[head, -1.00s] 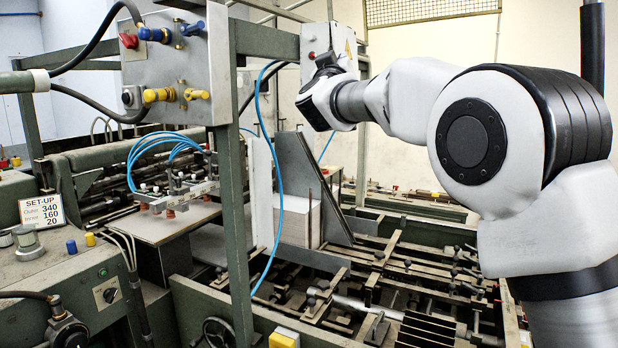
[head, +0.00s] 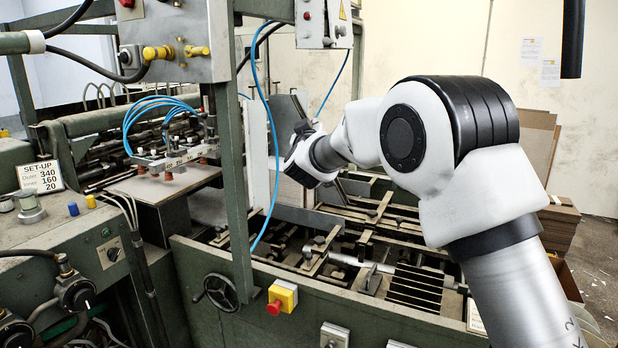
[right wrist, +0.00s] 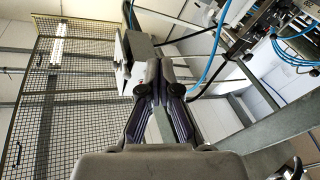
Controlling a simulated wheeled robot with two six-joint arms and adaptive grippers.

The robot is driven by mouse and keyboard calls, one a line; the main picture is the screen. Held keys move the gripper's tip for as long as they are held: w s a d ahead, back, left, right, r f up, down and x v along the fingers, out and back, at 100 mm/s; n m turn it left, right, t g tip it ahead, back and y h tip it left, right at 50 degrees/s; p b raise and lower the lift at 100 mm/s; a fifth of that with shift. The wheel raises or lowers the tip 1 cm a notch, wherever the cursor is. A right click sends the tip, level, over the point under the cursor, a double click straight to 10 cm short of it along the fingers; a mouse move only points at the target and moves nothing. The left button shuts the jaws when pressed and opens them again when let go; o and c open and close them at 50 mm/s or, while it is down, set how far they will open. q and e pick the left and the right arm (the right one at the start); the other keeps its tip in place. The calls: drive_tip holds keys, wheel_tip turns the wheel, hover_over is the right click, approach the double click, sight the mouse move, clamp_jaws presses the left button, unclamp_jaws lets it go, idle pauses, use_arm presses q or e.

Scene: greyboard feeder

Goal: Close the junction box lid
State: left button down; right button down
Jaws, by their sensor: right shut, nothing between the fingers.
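The junction box (head: 311,28) is a small grey box on the machine's frame at the top of the head view, cut by the picture edge. A narrow panel with a yellow triangle (head: 343,12) is at its right side. It looks like the lid at an angle, but how far open I cannot tell. A grey box shape also shows in the right wrist view (right wrist: 137,50), just behind the fingertips. My right gripper (head: 301,128) is below the box in the head view. Its fingers (right wrist: 153,68) are together and empty. My left gripper is not in view.
A green post (head: 232,170) and a blue hose (head: 273,150) stand left of my right gripper. A grey control panel (head: 175,40) hangs at upper left. The machine bed (head: 330,250) with bars lies below. A mesh guard (right wrist: 75,80) shows in the wrist view.

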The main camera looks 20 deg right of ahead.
wheel_tip(320, 180, down, 11)
drive_tip(key=a+g+y, duration=0.1)
drive_tip(key=shift+s+f+n+y+b, duration=0.2)
drive_tip(key=shift+s+n+y+b, duration=0.1)
drive_tip(key=shift+n, duration=0.1)
